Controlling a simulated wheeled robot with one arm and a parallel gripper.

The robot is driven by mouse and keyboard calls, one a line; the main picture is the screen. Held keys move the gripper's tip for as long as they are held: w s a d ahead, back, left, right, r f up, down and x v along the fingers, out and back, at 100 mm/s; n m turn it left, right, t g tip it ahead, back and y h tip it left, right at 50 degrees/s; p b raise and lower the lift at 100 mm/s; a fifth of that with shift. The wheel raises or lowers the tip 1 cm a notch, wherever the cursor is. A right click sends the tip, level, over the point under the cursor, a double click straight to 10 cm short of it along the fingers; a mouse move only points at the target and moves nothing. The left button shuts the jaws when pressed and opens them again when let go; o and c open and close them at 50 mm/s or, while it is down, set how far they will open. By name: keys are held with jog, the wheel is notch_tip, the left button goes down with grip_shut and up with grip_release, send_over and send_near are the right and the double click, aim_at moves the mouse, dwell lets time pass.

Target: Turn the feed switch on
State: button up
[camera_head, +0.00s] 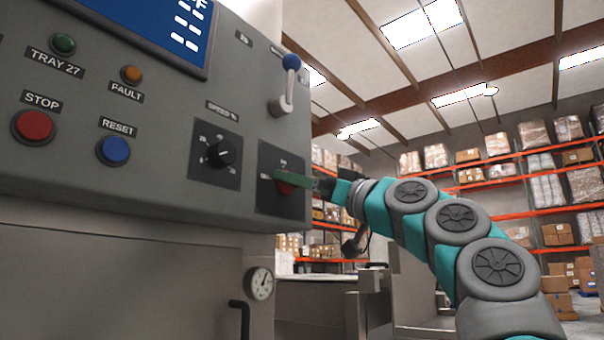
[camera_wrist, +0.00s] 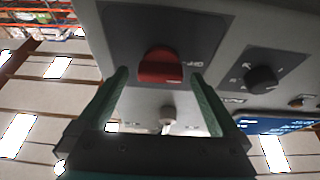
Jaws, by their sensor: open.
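The switch is a red rotary knob (camera_head: 287,188) on a dark square plate at the panel's lower right corner. In the head view my gripper's green finger partly covers it, along with its lettering. In the wrist view the red knob (camera_wrist: 160,66) sits between my two green fingers. My gripper (camera_wrist: 158,76) is open, with one finger on each side of the knob and visible gaps. My gripper also shows in the head view (camera_head: 284,178), reaching in from the right. I cannot tell whether a finger touches the knob; a label beside it is only partly readable.
A black speed dial (camera_head: 219,153) is left of the switch. A lever with a blue ball (camera_head: 291,62) is above it. A red stop button (camera_head: 33,125), blue reset button (camera_head: 113,150) and blue display (camera_head: 165,25) are farther left. A gauge (camera_head: 260,284) sits below. Warehouse shelves stand behind.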

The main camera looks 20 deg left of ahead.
jog(key=shift+a, duration=0.1)
jog(key=c, duration=1.3)
jog(key=shift+m+t+h, duration=0.3)
jog(key=shift+m+t, duration=0.2)
jog(key=shift+m, duration=0.4)
jog(key=m+t+h+p, duration=0.1)
jog(key=m+h+p, duration=0.1)
jog(key=m, duration=0.5)
jog(key=m+t+h+p, duration=0.1)
jog(key=m+h+p, duration=0.2)
jog(key=m+p, duration=0.2)
jog(key=m+t+h+p, duration=0.1)
jog(key=m+p, duration=0.3)
jog(key=m, duration=0.4)
jog(key=shift+s+a+r+m+h, duration=0.2)
jog(key=shift+s+r+m+h, duration=0.2)
jog(key=shift+h, duration=0.4)
jog(key=o, duration=1.3)
